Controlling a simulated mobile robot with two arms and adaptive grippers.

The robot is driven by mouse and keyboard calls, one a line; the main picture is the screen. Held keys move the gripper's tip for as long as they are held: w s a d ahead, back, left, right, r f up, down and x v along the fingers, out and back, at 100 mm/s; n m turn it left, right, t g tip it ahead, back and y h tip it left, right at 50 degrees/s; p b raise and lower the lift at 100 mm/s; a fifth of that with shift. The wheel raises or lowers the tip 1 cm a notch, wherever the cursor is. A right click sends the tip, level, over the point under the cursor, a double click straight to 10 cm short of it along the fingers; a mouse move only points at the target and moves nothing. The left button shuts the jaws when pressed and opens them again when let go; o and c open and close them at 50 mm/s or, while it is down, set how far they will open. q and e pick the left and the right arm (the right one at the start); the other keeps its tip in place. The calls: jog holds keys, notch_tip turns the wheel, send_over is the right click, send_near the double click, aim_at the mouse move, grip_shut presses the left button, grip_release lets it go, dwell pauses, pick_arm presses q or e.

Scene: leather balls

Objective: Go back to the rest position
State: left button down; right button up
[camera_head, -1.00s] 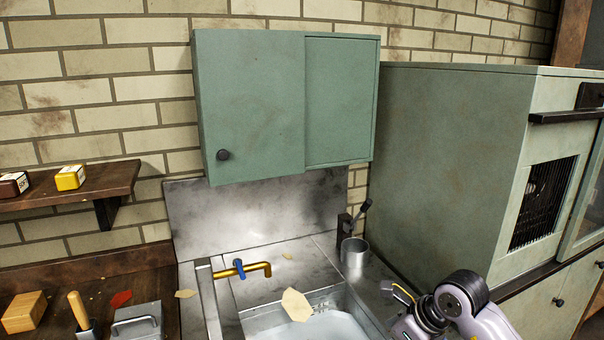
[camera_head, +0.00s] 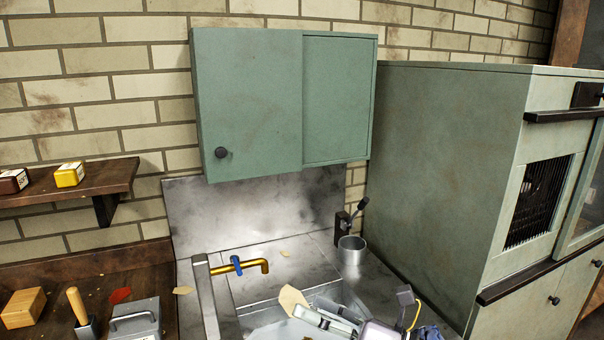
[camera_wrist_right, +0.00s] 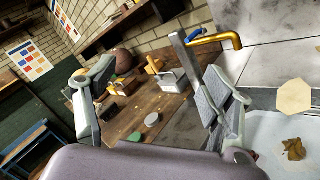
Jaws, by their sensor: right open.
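My right gripper (camera_head: 328,319) shows low in the head view, over the sink (camera_head: 258,318), with part of its arm at the bottom edge. In the right wrist view my right gripper (camera_wrist_right: 158,92) has its two fingers wide apart with nothing between them. Beyond the fingers lies the wooden counter (camera_wrist_right: 172,108) with a brown ball (camera_wrist_right: 122,60) near the wall. My left gripper is in neither view.
A brass tap (camera_head: 252,266) and a metal cup (camera_head: 351,250) stand by the sink. A green wall cabinet (camera_head: 250,105) hangs above, and a tall green cabinet (camera_head: 445,160) stands at the right. A metal box (camera_head: 134,318) is on the counter at left.

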jog(key=d+r+m+t+h, duration=0.1)
jog(key=d+r+m+t, duration=0.45)
jog(key=m+t, duration=0.4)
jog(key=w+d+f+m+t+h, duration=0.1)
jog(key=d+f+m+t+h, duration=0.25)
jog(key=d+m+h, duration=0.85)
jog(key=s+d+f+m+g+h, duration=0.2)
jog(key=d+f+m+g+h, duration=0.15)
jog(key=f+m, duration=0.3)
jog(key=s+d+f+m+g+h, duration=0.2)
jog(key=f+m+g+h, duration=0.15)
jog(key=f+m, duration=0.35)
jog(key=s+a+f+m+g+y, duration=0.2)
jog(key=s+f+g, duration=0.5)
jog(key=s, duration=0.4)
jog(key=s+a+f+m+g+y, duration=0.1)
jog(key=s+a+f+g, duration=0.25)
jog(key=s+f, duration=0.65)
notch_tip(320, 180, down, 29)
jog(key=s+g+b, duration=0.2)
jog(key=b, duration=0.2)
jog(key=s+d+f+b, duration=0.1)
jog(key=s+d+f, duration=0.1)
jog(key=s+f, duration=0.5)
jog(key=s+d+f+b, duration=0.1)
jog(key=s+f, duration=0.7)
jog(key=f, duration=0.4)
jog(key=shift+s+d+f+g+b, duration=0.25)
jog(key=shift+s+d+g+b, duration=0.1)
jog(key=shift+g, duration=0.1)
